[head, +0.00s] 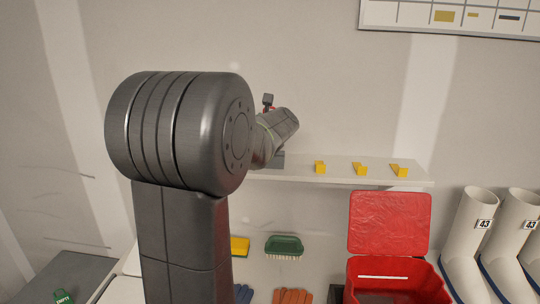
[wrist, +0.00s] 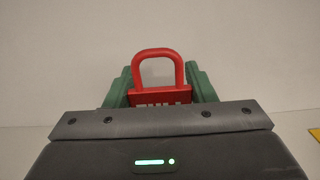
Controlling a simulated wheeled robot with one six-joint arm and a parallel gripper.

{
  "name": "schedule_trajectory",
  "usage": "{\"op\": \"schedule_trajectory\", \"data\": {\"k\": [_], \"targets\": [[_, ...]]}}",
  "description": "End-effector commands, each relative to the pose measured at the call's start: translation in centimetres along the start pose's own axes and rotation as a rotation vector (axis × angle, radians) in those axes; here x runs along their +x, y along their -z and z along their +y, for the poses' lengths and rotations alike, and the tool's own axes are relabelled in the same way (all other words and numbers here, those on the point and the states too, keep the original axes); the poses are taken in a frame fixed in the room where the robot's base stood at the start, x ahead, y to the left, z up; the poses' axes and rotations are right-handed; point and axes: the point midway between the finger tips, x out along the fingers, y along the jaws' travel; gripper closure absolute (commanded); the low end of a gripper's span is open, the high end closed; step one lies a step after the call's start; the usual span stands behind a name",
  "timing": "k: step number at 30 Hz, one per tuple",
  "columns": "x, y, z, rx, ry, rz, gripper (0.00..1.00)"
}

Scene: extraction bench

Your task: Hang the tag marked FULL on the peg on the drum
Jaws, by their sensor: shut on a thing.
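In the wrist view, a red tag (wrist: 158,95) with a loop-shaped handle stands upright between the two green fingers of my gripper (wrist: 160,88). The gripper is shut on the tag. White lettering on its lower part is mostly hidden by the gripper body; it looks like FULL. In the head view my arm covers most of the gripper, and only a bit of red shows near its end. The drum and its peg are not recognisable in either view.
A white shelf (head: 330,175) with several yellow blocks (head: 360,168) runs along the wall. Below are a green brush (head: 284,244), an open red box (head: 389,222) and white boots (head: 473,235) at the right. A green object (head: 63,297) lies at lower left.

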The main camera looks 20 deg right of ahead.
Motion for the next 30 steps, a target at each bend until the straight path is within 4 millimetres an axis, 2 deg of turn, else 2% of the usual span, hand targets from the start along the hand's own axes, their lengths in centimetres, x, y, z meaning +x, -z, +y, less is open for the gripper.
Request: {"op": "schedule_trajectory", "data": {"k": [1, 8, 15, 24, 25, 27, 30], "targets": [[0.0, 1.4, -0.1, 0.002, 0.0, 0.003, 0.72], [0.0, 3.4, 0.0, 0.002, 0.0, 0.003, 0.72], [0.0, 6.8, 0.0, 0.001, -0.001, 0.003, 0.72], [0.0, 7.1, 0.0, -0.001, 0.0, 0.0, 0.72], [0.0, 7.2, 0.0, 0.0, 0.0, 0.0, 0.44], [0.0, 7.1, 0.0, 0.0, 0.0, 0.0, 0.31], [0.0, 7.1, 0.0, 0.0, 0.0, 0.0, 0.28]]}}
